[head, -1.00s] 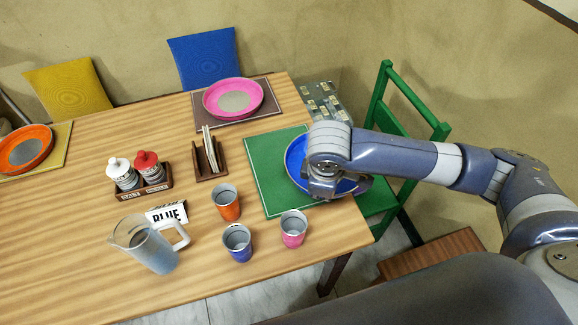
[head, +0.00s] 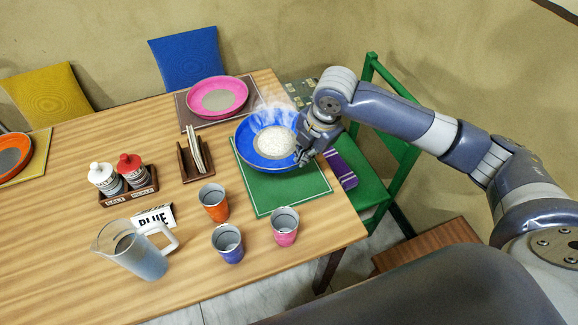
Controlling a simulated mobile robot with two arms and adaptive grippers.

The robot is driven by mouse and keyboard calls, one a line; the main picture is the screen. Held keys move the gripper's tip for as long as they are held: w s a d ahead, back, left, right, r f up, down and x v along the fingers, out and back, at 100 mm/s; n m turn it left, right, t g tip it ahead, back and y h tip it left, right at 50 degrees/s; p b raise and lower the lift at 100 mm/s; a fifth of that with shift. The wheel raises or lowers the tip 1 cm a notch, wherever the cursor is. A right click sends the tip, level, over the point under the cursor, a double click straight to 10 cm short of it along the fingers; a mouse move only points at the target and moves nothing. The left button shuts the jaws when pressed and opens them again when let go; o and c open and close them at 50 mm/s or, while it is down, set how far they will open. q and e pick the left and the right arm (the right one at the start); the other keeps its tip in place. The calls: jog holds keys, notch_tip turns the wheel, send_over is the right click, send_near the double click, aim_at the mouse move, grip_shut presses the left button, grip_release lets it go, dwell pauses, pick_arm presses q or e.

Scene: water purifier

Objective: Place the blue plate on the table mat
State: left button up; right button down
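The blue plate (head: 250,152) is in the middle of the head view, with a round pale patch in its centre and white steam-like haze above it. It covers the back part of the green table mat (head: 290,193); the front of the mat is bare. I cannot tell whether the plate rests on the mat or is slightly above it. My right gripper (head: 304,153) is at the plate's right rim and appears shut on it; its fingertips are partly hidden. My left gripper is not in view.
Orange (head: 213,204), blue (head: 228,243) and pink (head: 285,227) cups stand in front of the mat. A napkin holder (head: 196,163) is left of the plate, and a pink plate (head: 217,97) lies behind. A pitcher (head: 135,250) stands front left. A green chair (head: 372,190) is at right.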

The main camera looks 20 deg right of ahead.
aim_at(302, 180)
notch_tip(302, 180, down, 8)
jog(key=shift+f, duration=0.2)
jog(key=shift+f, duration=0.1)
dwell(0.3)
jog(key=c, duration=1.8)
grip_release()
jog(key=v, duration=1.2)
jog(key=shift+s, duration=0.1)
